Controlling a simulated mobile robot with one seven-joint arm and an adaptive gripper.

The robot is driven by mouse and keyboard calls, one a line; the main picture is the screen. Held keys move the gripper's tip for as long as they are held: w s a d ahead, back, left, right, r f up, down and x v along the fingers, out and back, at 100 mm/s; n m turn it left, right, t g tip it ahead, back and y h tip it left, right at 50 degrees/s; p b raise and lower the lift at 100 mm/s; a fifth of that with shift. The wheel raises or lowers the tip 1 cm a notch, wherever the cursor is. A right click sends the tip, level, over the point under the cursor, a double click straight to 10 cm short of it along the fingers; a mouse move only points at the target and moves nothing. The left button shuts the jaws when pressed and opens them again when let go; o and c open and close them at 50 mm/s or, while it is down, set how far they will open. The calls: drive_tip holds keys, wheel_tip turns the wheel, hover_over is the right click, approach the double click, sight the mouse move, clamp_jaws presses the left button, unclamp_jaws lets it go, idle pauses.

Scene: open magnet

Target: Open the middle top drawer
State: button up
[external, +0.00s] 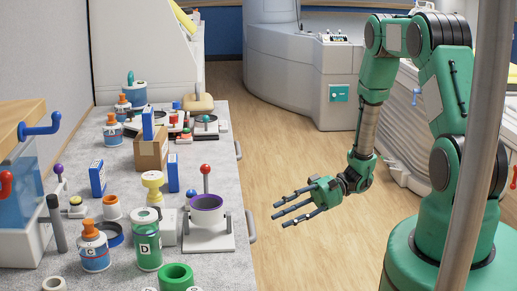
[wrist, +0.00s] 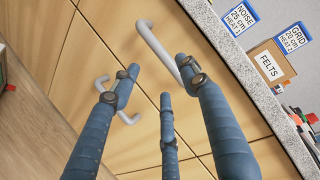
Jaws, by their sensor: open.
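Wooden drawer fronts (wrist: 100,40) fill much of the wrist view, below the grey speckled counter edge. A grey bar handle (wrist: 154,42) sits on an upper front, close beyond my right fingertip. A second grey handle (wrist: 103,84) sits lower, partly hidden behind my left finger. I cannot tell for sure which front is the middle top drawer. My gripper (wrist: 160,76) is open and empty, with its fingers spread towards the fronts. In the external view my gripper (external: 281,206) is over the floor, right of the counter, where two handles (external: 251,226) (external: 239,150) stick out.
The grey counter (external: 215,155) holds many things near its edge, including a purple-rimmed pot (external: 207,209) on a white stand, a green-filled jar (external: 147,248) and a cardboard box (external: 151,152). Wooden floor (external: 270,130) beside the counter is clear. A grey pole (external: 478,150) stands at right.

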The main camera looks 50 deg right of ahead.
sight(252, 228)
drive_tip(key=x, duration=1.1)
drive_tip(key=shift+a+b, duration=0.15)
drive_tip(key=shift+b, duration=0.2)
clamp_jaws()
